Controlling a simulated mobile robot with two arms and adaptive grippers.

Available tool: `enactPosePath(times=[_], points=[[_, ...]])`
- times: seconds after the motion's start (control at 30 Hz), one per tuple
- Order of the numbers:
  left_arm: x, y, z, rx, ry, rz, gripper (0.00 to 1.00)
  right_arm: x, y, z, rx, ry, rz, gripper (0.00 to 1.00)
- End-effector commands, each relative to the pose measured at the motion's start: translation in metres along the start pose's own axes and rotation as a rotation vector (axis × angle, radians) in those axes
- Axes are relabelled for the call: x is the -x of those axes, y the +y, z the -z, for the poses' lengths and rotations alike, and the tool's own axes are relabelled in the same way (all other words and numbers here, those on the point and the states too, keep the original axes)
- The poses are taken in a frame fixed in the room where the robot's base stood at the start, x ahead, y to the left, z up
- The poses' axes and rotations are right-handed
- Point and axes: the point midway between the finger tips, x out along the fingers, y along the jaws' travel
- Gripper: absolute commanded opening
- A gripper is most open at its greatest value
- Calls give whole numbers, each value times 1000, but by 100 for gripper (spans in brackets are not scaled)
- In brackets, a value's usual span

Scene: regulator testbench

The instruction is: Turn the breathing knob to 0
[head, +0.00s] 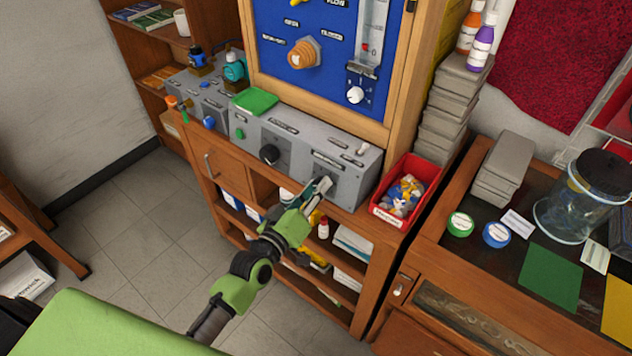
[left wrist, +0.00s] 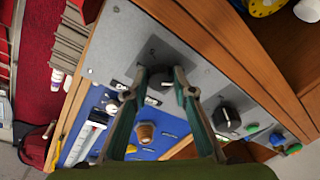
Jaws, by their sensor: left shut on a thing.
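My left gripper (head: 318,191) reaches from below to the right end of the grey panel box (head: 300,150). In the left wrist view, its two fingers (left wrist: 162,76) are shut on the sides of a dark round knob (left wrist: 160,87) with a light pointer mark. The fingers cover part of this knob, and in the head view the gripper hides it. The labels are too small to read, so I cannot tell its name or setting. A second black knob (head: 269,154) sits further left on the same panel; it also shows in the left wrist view (left wrist: 227,118). My right gripper is not in view.
A red bin (head: 409,170) of small parts stands right of the box. A blue board (head: 290,70) with an orange knob (head: 304,54) rises behind it. A green pad (head: 256,100) lies on the box. Open shelves are below.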

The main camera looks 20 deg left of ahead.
Motion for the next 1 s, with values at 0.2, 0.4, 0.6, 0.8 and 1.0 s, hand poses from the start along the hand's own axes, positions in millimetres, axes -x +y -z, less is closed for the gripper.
enactPosePath(times=[0.2, 0.4, 0.6, 0.8, 1.0], points=[[0, 1, 1, 81, 1, 16, 3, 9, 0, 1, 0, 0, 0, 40], [0, 1, 1, 109, 2, 22, 3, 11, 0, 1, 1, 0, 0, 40], [0, 0, 0, 113, 2, 22, 3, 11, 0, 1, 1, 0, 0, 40], [0, 0, 0, 113, 1, 22, 27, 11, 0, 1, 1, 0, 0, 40], [0, 0, 0, 111, 1, 22, 41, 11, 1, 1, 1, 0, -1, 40]])
